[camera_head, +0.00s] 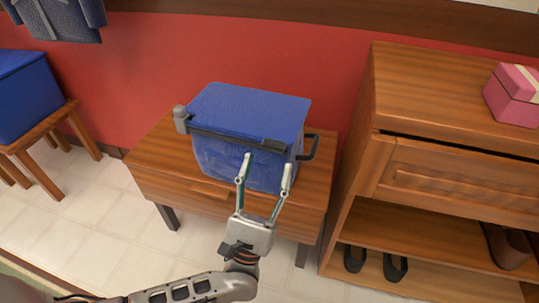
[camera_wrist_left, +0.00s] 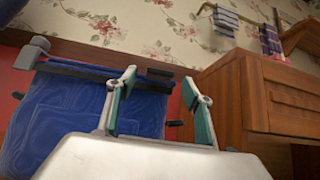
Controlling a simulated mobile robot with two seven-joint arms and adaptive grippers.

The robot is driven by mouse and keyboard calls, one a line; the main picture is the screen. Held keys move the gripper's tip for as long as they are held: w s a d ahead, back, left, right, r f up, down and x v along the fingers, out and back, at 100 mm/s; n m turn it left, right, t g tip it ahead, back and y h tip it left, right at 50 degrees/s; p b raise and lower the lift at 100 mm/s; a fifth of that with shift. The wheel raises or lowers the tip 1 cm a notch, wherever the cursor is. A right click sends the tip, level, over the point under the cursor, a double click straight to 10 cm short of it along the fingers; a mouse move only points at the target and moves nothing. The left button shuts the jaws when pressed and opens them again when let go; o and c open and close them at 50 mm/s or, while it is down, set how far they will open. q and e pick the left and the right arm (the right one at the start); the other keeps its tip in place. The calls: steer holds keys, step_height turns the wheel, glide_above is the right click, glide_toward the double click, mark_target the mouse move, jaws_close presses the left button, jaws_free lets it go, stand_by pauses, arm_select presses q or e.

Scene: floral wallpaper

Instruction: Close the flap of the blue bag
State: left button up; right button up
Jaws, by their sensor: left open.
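The blue bag (camera_head: 222,158) is box-shaped and stands on a small wooden table (camera_head: 165,160). Its blue top flap (camera_head: 250,108) lies across the top, with a dark strip along the front edge; whether it is fully shut I cannot tell. A black loop handle sticks out at the right side. My left gripper (camera_head: 267,163) is open, its two fingers spread and pointing at the front of the bag near the front right edge. Nothing shows between them, and contact is unclear. The left wrist view shows the bag (camera_wrist_left: 75,115) behind the open fingers. My right gripper is out of view.
A wooden cabinet (camera_head: 440,100) with a drawer stands close on the right, with a pink box (camera_head: 512,95) on top and shoes (camera_head: 395,267) on its low shelf. A stool (camera_head: 45,135) with another blue box (camera_head: 25,88) is at left. The red wall is behind.

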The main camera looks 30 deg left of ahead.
arm_select(q)
steer(key=v, duration=0.8)
steer(key=shift+f, duration=0.2)
